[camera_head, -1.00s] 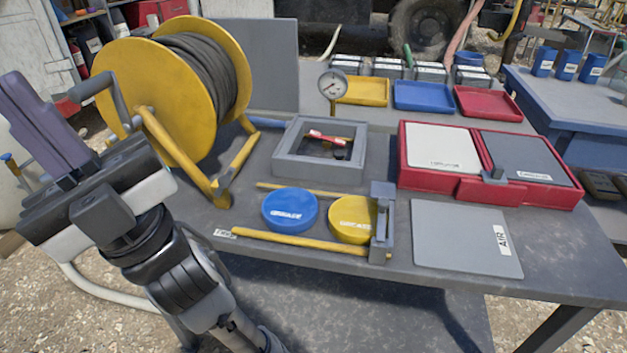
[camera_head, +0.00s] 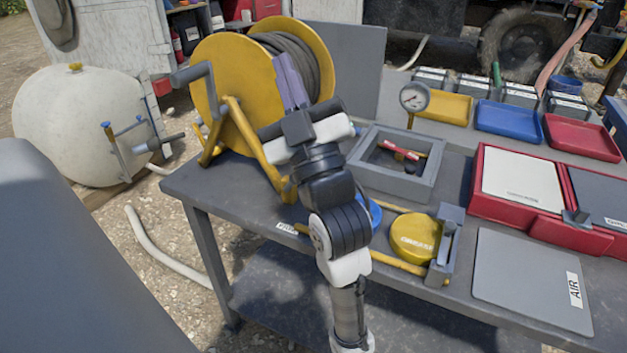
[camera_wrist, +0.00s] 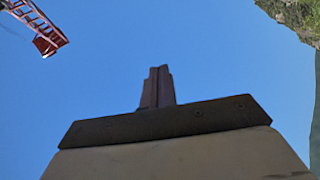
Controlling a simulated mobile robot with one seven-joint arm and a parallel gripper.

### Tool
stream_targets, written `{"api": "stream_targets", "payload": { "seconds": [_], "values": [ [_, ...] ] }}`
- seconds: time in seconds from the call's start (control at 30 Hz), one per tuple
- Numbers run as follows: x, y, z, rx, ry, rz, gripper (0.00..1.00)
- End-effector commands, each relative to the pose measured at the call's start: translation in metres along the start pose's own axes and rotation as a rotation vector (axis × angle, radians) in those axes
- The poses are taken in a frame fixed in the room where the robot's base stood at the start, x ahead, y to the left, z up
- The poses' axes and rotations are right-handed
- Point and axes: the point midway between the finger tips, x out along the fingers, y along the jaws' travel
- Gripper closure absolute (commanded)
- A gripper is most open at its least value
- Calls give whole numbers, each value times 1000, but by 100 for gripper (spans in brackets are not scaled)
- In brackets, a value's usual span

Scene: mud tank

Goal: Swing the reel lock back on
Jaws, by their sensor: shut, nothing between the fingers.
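A yellow hose reel (camera_head: 228,85) wound with dark hose stands at the back left of the grey bench, on a yellow tube frame (camera_head: 262,160). A grey crank handle (camera_head: 196,76) sticks out on its left side. I cannot tell which part is the reel lock; it may be hidden behind my arm. My gripper (camera_head: 280,60) points upward in front of the reel's right half, its purple fingers closed and empty. I cannot tell whether it touches the reel. In the wrist view the closed fingers (camera_wrist: 158,72) stand against open sky.
A grey open box (camera_head: 362,178) with small parts is right of my arm. A yellow round tin (camera_head: 416,238) lies in front of it; a blue tin is mostly hidden. A gauge (camera_head: 414,97), red case (camera_head: 476,200) and coloured trays are further right. A white tank (camera_head: 70,125) stands left.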

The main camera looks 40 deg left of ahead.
Motion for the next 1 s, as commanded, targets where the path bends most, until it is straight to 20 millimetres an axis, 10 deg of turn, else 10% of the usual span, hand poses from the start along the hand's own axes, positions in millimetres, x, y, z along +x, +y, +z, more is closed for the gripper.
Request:
{"api": "stream_targets", "payload": {
  "seconds": [0.1,0.3,0.6,1.0],
  "values": [
    [-15,17,69,-160,-218,-163,100],
    [-82,30,136,-397,-342,-566,100],
    [-185,44,139,-645,-99,-998,100],
    [-208,46,133,-704,-3,-1069,100]
  ]
}}
